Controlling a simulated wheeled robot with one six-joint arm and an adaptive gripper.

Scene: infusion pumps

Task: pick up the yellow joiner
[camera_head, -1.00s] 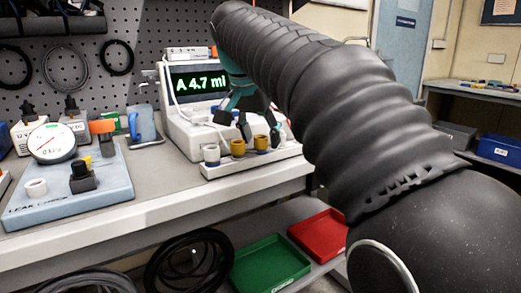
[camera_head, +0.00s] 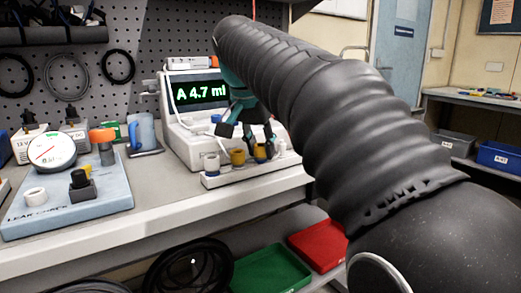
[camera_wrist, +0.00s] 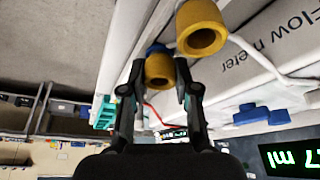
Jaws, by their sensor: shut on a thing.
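A yellow joiner (camera_wrist: 158,70) with blue beside it sits between the two fingertips of my gripper (camera_wrist: 159,75) in the wrist view. My gripper is shut on it. A second yellow joiner (camera_wrist: 203,27) is just beside it, outside the fingers. In the head view, my gripper (camera_head: 248,138) points down over the white rack strip (camera_head: 225,181) in front of the pump. A yellow joiner (camera_head: 237,156) shows there left of the fingertips. Whether the held joiner is clear of the rack cannot be told.
The pump (camera_head: 184,130) with a green "A 4.7 ml" display stands close behind my gripper. White end pieces (camera_head: 211,162) stand along the rack. Green (camera_head: 270,267) and red (camera_head: 318,243) trays lie below.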

